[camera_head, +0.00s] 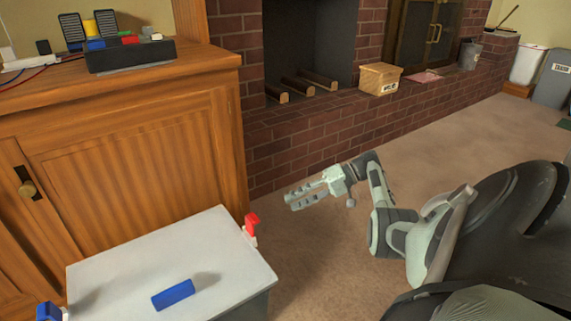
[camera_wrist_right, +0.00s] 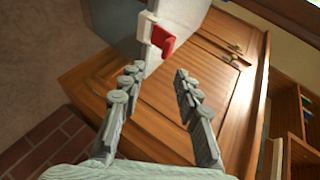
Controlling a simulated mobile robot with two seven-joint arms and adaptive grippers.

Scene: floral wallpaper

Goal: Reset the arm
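My right gripper (camera_head: 303,197) is held in the air above the carpet, to the right of a white-topped box. In the right wrist view, the right gripper (camera_wrist_right: 158,78) has its two fingers apart with nothing between them. A red latch (camera_wrist_right: 162,40) on the white box edge lies beyond the fingertips. My left gripper is not in the head view.
The white-topped box (camera_head: 215,240) carries a blue block (camera_head: 173,294) and has the red latch (camera_head: 251,223) at its corner. A wooden cabinet (camera_head: 120,160) stands behind it. A brick hearth (camera_head: 310,145) holds a cardboard box (camera_head: 379,79).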

